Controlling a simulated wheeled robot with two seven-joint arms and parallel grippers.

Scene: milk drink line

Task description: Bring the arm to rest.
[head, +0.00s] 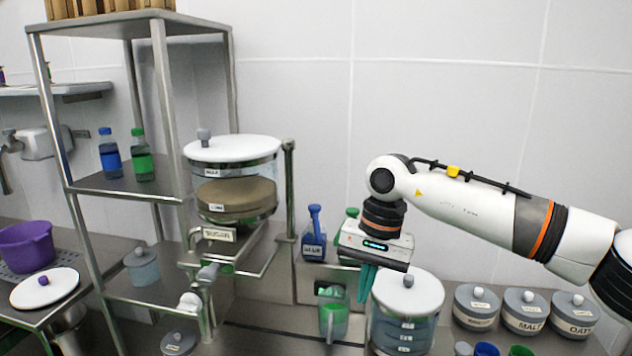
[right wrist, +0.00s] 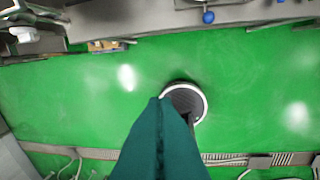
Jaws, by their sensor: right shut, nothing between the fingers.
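My right arm comes in from the right in the head view. Its right gripper (head: 366,284) points down, with its teal fingers together and nothing between them. It hangs just left of a large clear container with a white lid (head: 408,288); I cannot tell whether they touch. In the right wrist view the teal fingers (right wrist: 160,135) are pressed together, above a green floor (right wrist: 80,95). My left gripper does not show in either view.
A metal shelf rack (head: 120,185) stands at left with a blue bottle (head: 110,158) and a green bottle (head: 142,160). A lidded dispenser (head: 232,160) is beside it. A blue bottle (head: 314,240) and a green cup (head: 333,320) sit near the gripper. Lidded grey jars (head: 525,312) stand at right.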

